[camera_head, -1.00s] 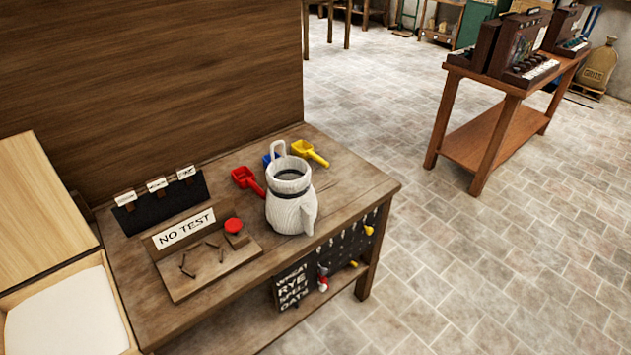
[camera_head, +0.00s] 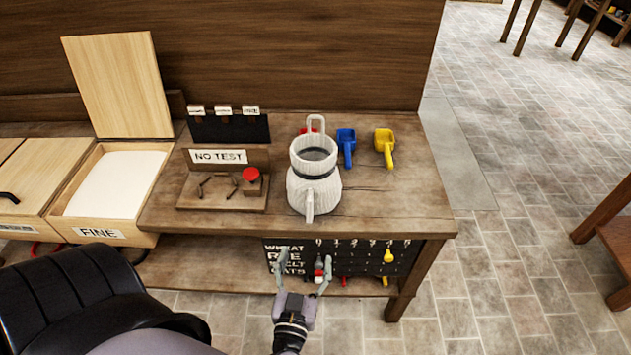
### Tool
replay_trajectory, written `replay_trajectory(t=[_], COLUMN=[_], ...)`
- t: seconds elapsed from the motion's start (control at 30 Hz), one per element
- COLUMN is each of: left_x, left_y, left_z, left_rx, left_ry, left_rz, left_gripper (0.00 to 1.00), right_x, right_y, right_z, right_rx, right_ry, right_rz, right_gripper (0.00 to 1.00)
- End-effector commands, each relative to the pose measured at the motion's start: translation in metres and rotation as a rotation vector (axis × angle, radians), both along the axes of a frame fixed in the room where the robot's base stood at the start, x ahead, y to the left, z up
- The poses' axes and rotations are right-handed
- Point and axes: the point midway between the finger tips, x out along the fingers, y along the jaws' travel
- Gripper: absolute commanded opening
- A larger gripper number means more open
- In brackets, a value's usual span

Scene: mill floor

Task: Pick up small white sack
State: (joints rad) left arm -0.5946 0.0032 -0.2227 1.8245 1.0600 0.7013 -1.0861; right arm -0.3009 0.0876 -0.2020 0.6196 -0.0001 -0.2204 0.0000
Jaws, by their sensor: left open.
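I cannot clearly make out a small white sack in the head view. My left gripper (camera_head: 304,262) is open and empty, with its fingers pointing up the picture in front of the table. Between its fingers, in the picture, I see part of a dark board with chalk lettering (camera_head: 345,262). A small red and white item (camera_head: 319,272) shows there too, too small to identify. The gripper partly hides the board. My right gripper is not in view.
A white pitcher (camera_head: 314,190) stands on the wooden table (camera_head: 400,212). Blue (camera_head: 346,142) and yellow (camera_head: 384,144) scoops lie behind it. A "NO TEST" stand (camera_head: 220,185) is left. An open "FINE" bin (camera_head: 98,233) holds white material.

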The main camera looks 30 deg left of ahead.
Motion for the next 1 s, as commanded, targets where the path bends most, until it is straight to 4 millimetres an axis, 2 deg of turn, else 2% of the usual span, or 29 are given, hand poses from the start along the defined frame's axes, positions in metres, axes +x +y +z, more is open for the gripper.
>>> replay_trajectory(t=[0.1,0.2,0.37,0.6,0.87,1.0], left_x=[0.001,0.015,0.047,0.09,0.109,0.125], left_y=[0.011,0.019,0.034,0.055,0.065,0.072], left_z=[0.016,0.02,0.021,0.019,0.018,0.022], left_rx=[-0.004,-0.003,-0.001,-0.001,-0.004,-0.002], left_ry=[-0.022,-0.026,-0.026,-0.024,-0.023,-0.024], left_rz=[0.047,0.053,0.052,0.049,0.05,0.049], left_gripper=[0.71,0.71,0.71,0.71,0.71,0.71], right_x=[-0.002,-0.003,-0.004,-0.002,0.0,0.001], right_y=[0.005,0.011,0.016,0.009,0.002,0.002], right_z=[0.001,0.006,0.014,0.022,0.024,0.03], right_rx=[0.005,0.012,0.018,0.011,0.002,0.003], right_ry=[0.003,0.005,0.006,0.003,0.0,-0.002], right_rz=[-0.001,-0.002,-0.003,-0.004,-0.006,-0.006], right_gripper=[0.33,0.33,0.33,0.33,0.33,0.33])
